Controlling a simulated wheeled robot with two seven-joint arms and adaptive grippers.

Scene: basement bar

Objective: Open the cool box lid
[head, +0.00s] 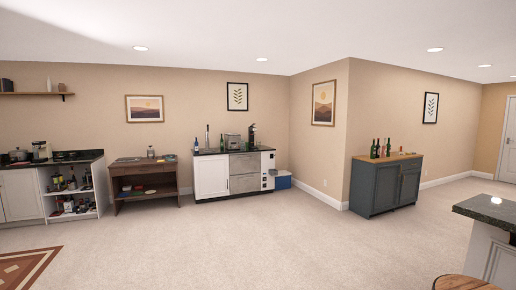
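The cool box (283,183) is small in the head view, a blue box with a pale top. It stands on the carpet against the back wall, just right of the white cabinet unit. Its lid (282,173) looks shut, but it is too small to be certain. The box is well across the room from me. Neither of my grippers shows in this view.
Open carpet (230,240) lies between me and the cool box. The white bar cabinet (212,176) stands at its left, and a wall corner juts out at its right. A dark cabinet (385,185) with bottles, a counter (490,208) and a round wooden stool (462,283) are at the right.

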